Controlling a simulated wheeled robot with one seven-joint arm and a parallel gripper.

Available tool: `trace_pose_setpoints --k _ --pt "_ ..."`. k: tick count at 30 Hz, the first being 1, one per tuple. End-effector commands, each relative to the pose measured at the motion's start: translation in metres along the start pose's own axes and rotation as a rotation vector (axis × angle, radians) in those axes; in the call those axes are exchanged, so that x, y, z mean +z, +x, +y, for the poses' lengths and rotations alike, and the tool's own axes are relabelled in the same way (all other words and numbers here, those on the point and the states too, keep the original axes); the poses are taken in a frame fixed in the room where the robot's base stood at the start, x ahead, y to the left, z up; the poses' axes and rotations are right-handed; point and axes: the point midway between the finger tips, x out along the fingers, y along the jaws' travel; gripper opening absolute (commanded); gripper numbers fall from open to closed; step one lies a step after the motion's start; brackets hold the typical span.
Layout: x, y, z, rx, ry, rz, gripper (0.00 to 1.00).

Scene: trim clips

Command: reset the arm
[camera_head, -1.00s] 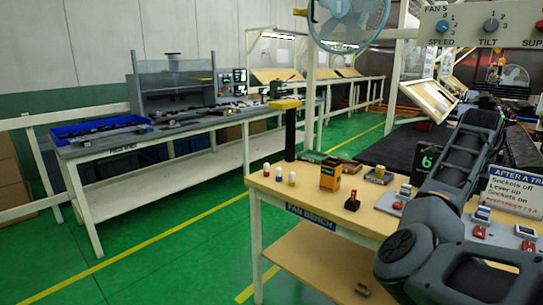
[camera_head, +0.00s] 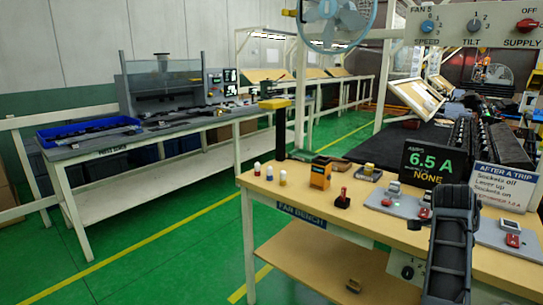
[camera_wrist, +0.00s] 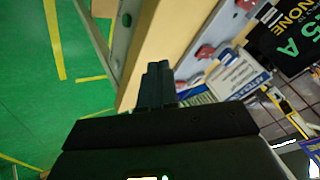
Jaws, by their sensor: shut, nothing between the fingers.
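My gripper (camera_wrist: 158,84) shows in the wrist view with its two dark fingers together and nothing between them. It is beside the front edge of the fan bench, whose pale top (camera_wrist: 170,38) shows behind the fingers. In the head view my dark arm rises at the lower right, in front of the fan bench (camera_head: 255,183). I cannot make out the fingers in the head view.
The press bench (camera_head: 95,150) is at the left. Green floor (camera_head: 165,255) between them is clear.

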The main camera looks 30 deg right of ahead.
Motion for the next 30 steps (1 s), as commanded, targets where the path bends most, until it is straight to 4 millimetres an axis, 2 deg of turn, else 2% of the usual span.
trace_pose_setpoints --k 1,6,14,23,30 --pt "0.004 0.004 0.013 -0.036 -0.076 0.028 0.00" --pt "0.022 0.007 0.042 -0.184 -0.333 0.102 0.00" --pt "0.063 -0.009 0.096 -0.416 -0.715 0.163 0.00" --pt "0.117 -0.059 0.180 -0.701 -1.095 0.162 0.00" --pt "0.148 -0.120 0.260 -0.939 -1.312 0.119 0.00"
